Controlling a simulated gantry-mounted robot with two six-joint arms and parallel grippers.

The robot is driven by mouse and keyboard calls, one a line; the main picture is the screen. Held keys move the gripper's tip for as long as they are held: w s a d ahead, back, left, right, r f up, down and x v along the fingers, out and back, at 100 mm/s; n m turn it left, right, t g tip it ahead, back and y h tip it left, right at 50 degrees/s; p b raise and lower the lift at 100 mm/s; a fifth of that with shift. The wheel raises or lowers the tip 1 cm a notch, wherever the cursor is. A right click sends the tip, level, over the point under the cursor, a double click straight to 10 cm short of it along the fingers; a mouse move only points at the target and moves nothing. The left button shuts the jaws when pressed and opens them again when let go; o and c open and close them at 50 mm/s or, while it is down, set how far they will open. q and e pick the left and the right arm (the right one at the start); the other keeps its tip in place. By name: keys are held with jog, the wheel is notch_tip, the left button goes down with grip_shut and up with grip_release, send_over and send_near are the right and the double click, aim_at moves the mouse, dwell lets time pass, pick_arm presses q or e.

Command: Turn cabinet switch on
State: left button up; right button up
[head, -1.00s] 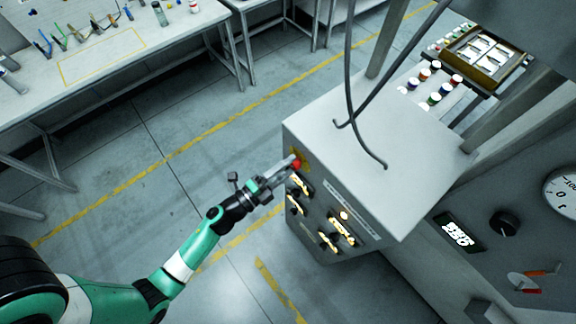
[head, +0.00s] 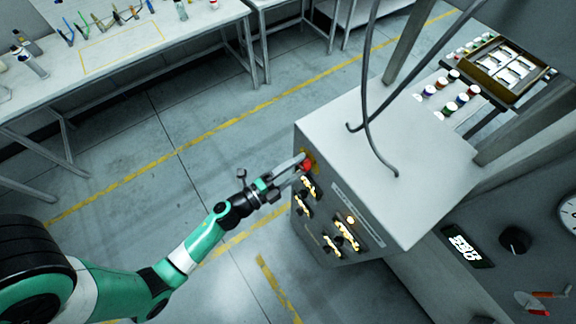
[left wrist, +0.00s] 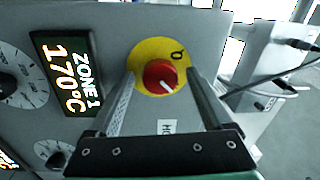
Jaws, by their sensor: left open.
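The cabinet (head: 400,165) is a light grey box in the middle of the head view. Its switch (left wrist: 160,76) is a round red knob with a white pointer mark on a yellow disc (left wrist: 143,54), seen in the left wrist view. The switch also shows as a red spot in the head view (head: 307,165), near the cabinet's upper left corner. My left gripper (left wrist: 158,84) is open, with one finger on each side of the red knob. I cannot tell whether the fingers touch it. My right gripper is not in view.
A lit Zone 1 display (left wrist: 70,76) and dials (left wrist: 20,85) sit left of the switch in the wrist view. Cables (head: 367,100) hang over the cabinet top. A workbench (head: 130,55) stands at the upper left. The floor between bench and cabinet is clear.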

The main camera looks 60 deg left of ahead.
pick_arm(q)
jog(key=shift+s, duration=0.1)
jog(key=s, duration=1.1)
jog(key=shift+s+f, duration=0.2)
jog(key=shift+f, duration=0.2)
jog(key=shift+r, duration=0.1)
